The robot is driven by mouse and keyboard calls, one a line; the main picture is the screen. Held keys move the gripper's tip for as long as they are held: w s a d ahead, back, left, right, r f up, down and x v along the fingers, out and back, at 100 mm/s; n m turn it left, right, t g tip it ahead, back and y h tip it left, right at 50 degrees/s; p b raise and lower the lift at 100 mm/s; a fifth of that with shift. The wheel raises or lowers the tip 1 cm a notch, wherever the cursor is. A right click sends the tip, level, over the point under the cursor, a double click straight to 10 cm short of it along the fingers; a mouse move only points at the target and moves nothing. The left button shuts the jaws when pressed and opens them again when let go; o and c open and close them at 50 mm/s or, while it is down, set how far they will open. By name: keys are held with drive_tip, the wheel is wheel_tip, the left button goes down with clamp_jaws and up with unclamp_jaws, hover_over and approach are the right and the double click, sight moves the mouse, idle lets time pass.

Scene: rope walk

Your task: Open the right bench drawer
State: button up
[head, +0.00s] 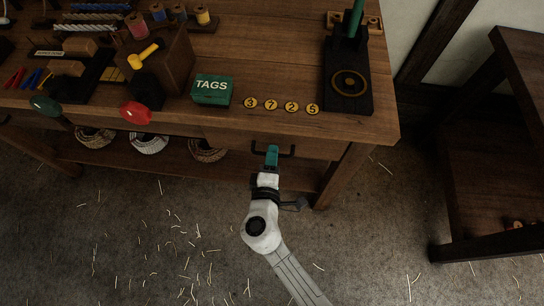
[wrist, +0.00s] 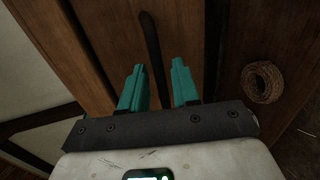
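The right bench drawer (head: 320,149) is a brown wooden front under the right end of the workbench top, and it looks shut. Its dark bar handle (head: 293,151) is partly hidden by my gripper (head: 272,149). In the wrist view the handle (wrist: 151,48) runs lengthwise up the drawer front (wrist: 185,38). My gripper (wrist: 158,68) has its two teal fingers spread apart with nothing held. The handle's lower end lies between the fingers' lines; I cannot tell whether the tips reach around it.
The workbench (head: 290,40) holds a green TAGS box (head: 212,90), yellow number discs (head: 271,104) and a black stand (head: 348,85). Rope coils (head: 207,150) lie on its lower shelf. Another wooden table (head: 500,170) stands at right. The straw-strewn floor (head: 390,260) between is clear.

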clamp_jaws()
idle(0.4)
drive_tip(key=f+b+v, duration=0.2)
drive_tip(key=v, duration=1.1)
drive_tip(key=s+d+f+b+v, duration=0.1)
drive_tip(key=f+b+v, duration=0.1)
drive_tip(key=v, duration=1.2)
drive_tip(key=shift+s+a+f, duration=0.25)
drive_tip(key=shift+a+f, duration=0.2)
drive_tip(key=shift+f, duration=0.4)
drive_tip(key=shift+o, duration=0.9)
unclamp_jaws()
drive_tip(key=v, duration=1)
drive_tip(key=shift+s+b, duration=0.35)
drive_tip(key=shift+b, duration=0.1)
